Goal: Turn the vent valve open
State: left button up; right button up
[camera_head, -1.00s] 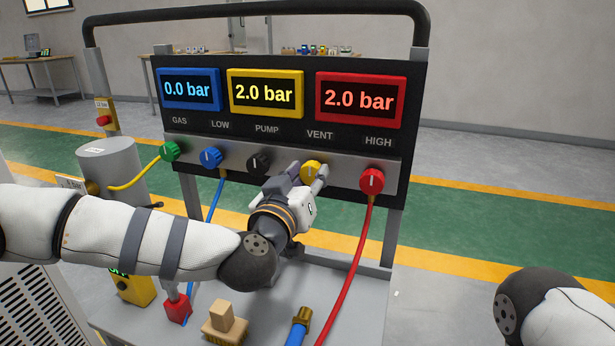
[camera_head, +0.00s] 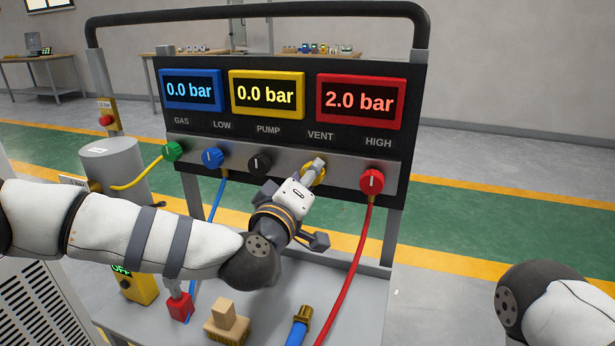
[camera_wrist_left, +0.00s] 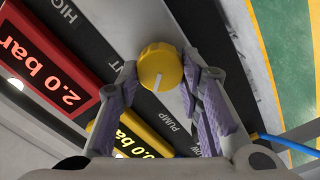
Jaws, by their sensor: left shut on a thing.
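The yellow vent valve knob (camera_head: 308,179) sits on the grey panel strip under the VENT label, mostly hidden by my fingers in the head view. In the left wrist view the knob (camera_wrist_left: 153,62) shows whole, with a white pointer line. My left gripper (camera_head: 315,171) is shut on this knob, its fingers on either side; the fingers also show in the left wrist view (camera_wrist_left: 160,80). The yellow display (camera_head: 266,94) reads 0.0 bar in the head view. The blue display (camera_head: 191,90) reads 0.0 bar and the red display (camera_head: 361,100) 2.0 bar. My right gripper is out of view.
The black pump knob (camera_head: 259,164) and red high knob (camera_head: 372,181) flank the vent knob. Blue low (camera_head: 212,158) and green gas (camera_head: 173,151) knobs are farther left. A red hose (camera_head: 350,262) hangs from the red knob.

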pick_arm(q)
jog(key=n, duration=0.5)
jog(key=n+b, duration=0.1)
jog(key=n, duration=0.3)
jog(key=shift+f+n, duration=0.2)
jog(key=shift+n, duration=0.2)
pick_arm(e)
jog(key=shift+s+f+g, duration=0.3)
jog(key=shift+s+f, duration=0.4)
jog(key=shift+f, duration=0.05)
pick_arm(q)
jog(key=o, duration=1.2)
jog(key=shift+c, duration=0.2)
jog(key=shift+s, duration=0.1)
jog(key=v, duration=1.2)
jog(key=shift+r, duration=0.1)
